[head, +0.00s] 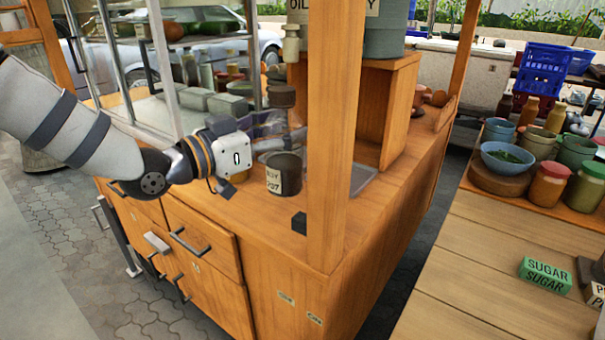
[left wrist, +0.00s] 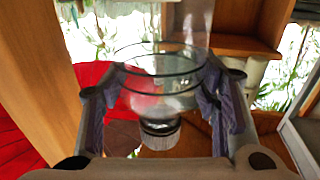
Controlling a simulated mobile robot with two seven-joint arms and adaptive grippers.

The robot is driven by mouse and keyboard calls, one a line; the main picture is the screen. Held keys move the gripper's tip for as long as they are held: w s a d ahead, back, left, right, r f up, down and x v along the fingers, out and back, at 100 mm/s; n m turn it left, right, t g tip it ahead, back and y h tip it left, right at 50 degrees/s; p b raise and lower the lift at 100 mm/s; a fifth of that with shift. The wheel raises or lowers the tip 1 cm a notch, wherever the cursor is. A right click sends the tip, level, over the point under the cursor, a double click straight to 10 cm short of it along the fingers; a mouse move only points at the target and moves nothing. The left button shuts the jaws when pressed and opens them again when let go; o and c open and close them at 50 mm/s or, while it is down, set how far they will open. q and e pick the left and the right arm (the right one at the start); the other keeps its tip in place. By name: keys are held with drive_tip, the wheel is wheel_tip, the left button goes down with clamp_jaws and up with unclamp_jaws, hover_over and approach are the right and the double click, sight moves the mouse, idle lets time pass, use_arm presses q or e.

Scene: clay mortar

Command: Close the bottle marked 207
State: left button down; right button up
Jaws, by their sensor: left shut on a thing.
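A dark round container (head: 284,173) stands on the wooden cart counter, with a pale label whose lower line seems to read 207. My left gripper (head: 279,132) is just above and behind it, its fingers reaching right. In the left wrist view the fingers are closed on the sides of a clear, round glass-like thing (left wrist: 160,75). Below it in that view is a white ribbed piece with a dark ring (left wrist: 158,132); I cannot tell whether the two are joined. My right gripper is not in view.
A wooden post (head: 334,130) rises close to the right of the container. A small black block (head: 299,222) lies at the counter's front edge. Glass panes and a shelf of goods stand behind my left arm. A grey tray (head: 361,178) lies beyond the post.

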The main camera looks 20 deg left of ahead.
use_arm(q)
drive_tip(key=w+d+f+b, duration=0.1)
drive_tip(key=w+f, duration=0.6)
drive_tip(key=f, duration=0.3)
drive_tip(key=shift+w+d+b, duration=0.2)
drive_tip(key=shift+w+b, duration=0.1)
drive_tip(key=shift+b, duration=0.05)
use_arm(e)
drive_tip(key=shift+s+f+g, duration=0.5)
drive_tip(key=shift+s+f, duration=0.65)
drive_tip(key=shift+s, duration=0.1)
use_arm(q)
drive_tip(key=shift+f, duration=0.2)
drive_tip(key=c, duration=0.6)
unclamp_jaws()
